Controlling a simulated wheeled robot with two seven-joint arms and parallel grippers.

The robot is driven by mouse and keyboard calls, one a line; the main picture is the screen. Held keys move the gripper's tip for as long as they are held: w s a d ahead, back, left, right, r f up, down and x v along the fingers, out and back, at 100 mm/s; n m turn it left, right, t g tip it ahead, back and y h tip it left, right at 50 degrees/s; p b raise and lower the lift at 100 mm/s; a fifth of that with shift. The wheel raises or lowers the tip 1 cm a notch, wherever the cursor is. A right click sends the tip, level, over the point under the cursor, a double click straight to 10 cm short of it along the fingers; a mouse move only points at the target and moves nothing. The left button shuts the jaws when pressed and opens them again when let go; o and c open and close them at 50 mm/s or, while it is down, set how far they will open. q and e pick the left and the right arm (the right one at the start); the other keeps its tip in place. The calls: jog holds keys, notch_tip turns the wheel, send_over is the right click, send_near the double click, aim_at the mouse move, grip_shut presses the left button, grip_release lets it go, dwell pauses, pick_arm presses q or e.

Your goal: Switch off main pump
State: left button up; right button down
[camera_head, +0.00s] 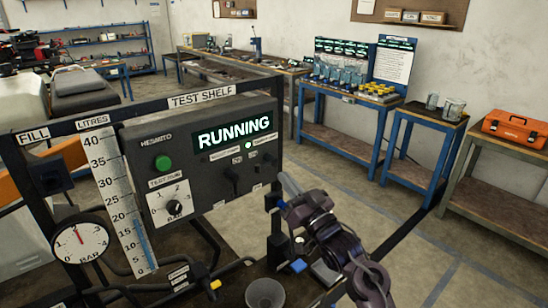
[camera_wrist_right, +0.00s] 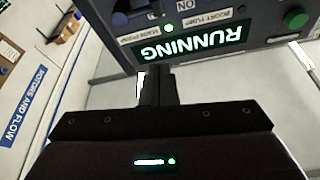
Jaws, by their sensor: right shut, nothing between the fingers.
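The dark control panel (camera_head: 200,165) on the test shelf has a lit display (camera_head: 234,133) reading RUNNING. Two dark switches sit below it, a left one (camera_head: 232,181) and a right one (camera_head: 265,163). A green light (camera_head: 248,145) glows above the right switch. In the right wrist view the panel is upside down, with the green light (camera_wrist_right: 168,28) beside the main pump label (camera_wrist_right: 148,33) and a dark switch (camera_wrist_right: 121,17) near it. My right gripper (camera_head: 290,207) is shut and empty, apart from the panel at its lower right; its fingers (camera_wrist_right: 157,75) show too. My left gripper is out of view.
A green button (camera_head: 163,162) and a selector knob (camera_head: 174,208) are on the panel's left part. A pressure gauge (camera_head: 80,238) and a litre scale (camera_head: 122,205) stand left. Pipes and a grey funnel (camera_head: 265,293) lie below. Open floor is at right.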

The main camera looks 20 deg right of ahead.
jog(key=r, duration=0.1)
notch_tip(320, 180, up, 4)
jog(key=p, duration=0.5)
send_over(263, 167)
jog(key=s, duration=0.2)
jog(key=shift+s+a+f+p, duration=0.15)
jog(key=shift+f+p, duration=0.25)
jog(key=shift+f, duration=1.75)
jog(key=shift+y, duration=0.3)
jog(key=shift+a+f+n+b, duration=0.1)
jog(key=shift+f+n+b, duration=0.1)
jog(key=shift+n+b, duration=0.35)
jog(key=shift+f+n+y, duration=0.1)
jog(key=shift+n+y, duration=0.2)
jog(key=shift+n, duration=0.15)
